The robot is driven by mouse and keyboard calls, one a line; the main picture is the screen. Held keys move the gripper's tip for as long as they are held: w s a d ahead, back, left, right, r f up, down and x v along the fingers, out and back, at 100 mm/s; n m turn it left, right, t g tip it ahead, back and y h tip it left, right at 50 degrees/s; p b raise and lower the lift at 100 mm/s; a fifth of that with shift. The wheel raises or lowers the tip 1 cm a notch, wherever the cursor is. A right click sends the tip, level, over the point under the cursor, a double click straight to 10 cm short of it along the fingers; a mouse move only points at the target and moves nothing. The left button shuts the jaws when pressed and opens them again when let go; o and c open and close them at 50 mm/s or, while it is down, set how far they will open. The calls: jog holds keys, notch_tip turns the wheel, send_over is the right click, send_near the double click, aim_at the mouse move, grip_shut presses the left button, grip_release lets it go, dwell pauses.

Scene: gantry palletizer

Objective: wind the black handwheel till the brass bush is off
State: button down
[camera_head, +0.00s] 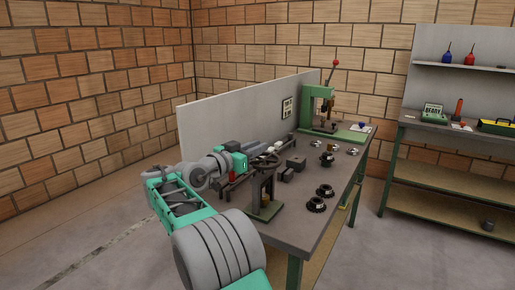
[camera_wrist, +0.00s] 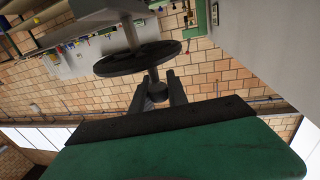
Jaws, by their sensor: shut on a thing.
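The black handwheel (camera_head: 266,160) sits on top of a small grey and green screw-press stand (camera_head: 263,190) near the bench's front. In the wrist view, the handwheel (camera_wrist: 125,61) is a dark disc on a grey shaft, with a short dark crank handle (camera_wrist: 157,90) standing out from it. My gripper (camera_head: 249,163) reaches it from the left. Its two fingers, in the wrist view (camera_wrist: 158,84), are on either side of the handle and shut on it. I cannot make out the brass bush in either view; the stand's lower part is small and dark.
The grey bench (camera_head: 311,218) also carries several dark round parts (camera_head: 324,191), dark blocks (camera_head: 296,163) and a green lever press (camera_head: 318,110) at the back. A grey panel (camera_head: 230,120) stands along its left side. Shelving (camera_head: 450,165) stands at the right, with open floor between.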

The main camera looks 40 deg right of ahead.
jog(key=shift+f, duration=0.15)
jog(key=c, duration=1.3)
grip_release()
jog(key=shift+d, duration=0.1)
